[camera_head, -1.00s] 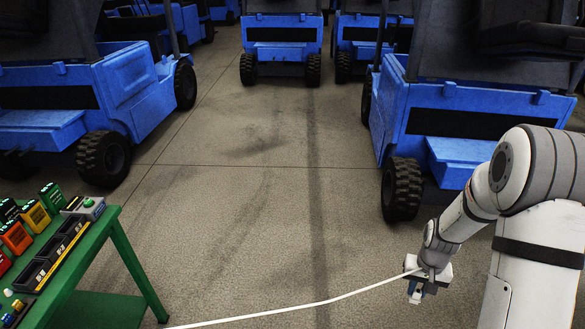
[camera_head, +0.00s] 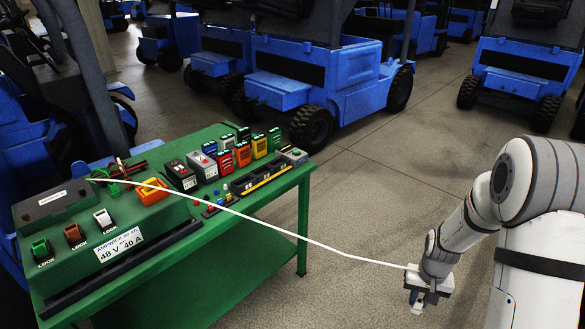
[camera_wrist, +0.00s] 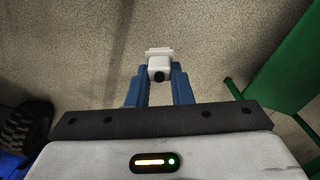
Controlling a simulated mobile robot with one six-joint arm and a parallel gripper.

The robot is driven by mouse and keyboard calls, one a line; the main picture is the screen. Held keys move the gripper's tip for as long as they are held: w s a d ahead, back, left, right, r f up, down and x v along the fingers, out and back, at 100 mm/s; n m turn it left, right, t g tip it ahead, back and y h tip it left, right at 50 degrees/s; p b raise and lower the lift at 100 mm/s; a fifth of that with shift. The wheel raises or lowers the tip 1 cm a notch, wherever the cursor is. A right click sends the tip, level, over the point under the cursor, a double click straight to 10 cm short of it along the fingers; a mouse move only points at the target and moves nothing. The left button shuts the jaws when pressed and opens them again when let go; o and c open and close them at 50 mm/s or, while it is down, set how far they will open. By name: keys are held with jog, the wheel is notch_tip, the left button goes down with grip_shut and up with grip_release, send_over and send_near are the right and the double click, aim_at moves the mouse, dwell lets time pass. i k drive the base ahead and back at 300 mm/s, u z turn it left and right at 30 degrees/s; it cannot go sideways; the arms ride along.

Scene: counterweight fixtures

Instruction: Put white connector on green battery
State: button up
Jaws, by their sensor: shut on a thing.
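The white connector (camera_wrist: 159,66) is between the blue fingers of my gripper (camera_wrist: 158,86) in the wrist view. My gripper is shut on it. In the head view my gripper (camera_head: 418,303) hangs at the lower right, over the floor and well apart from the green table. A white cable (camera_head: 310,241) runs from my gripper to the charger (camera_head: 120,242) on the table. A green battery (camera_head: 274,139) stands at the far right end of the battery row, with other coloured batteries to its left. My gripper is far to the right of it and nearer to me.
The green table (camera_head: 236,270) holds the charger, an orange battery (camera_head: 256,147), a red battery (camera_head: 225,162) and a black tray (camera_head: 262,176). The cable crosses over its front edge. Blue forklifts (camera_head: 320,75) stand behind. Floor between table and gripper is clear.

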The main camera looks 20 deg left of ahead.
aim_at(134, 193)
jog(key=z, duration=0.55)
jog(key=i, duration=0.1)
jog(key=u, duration=2.45)
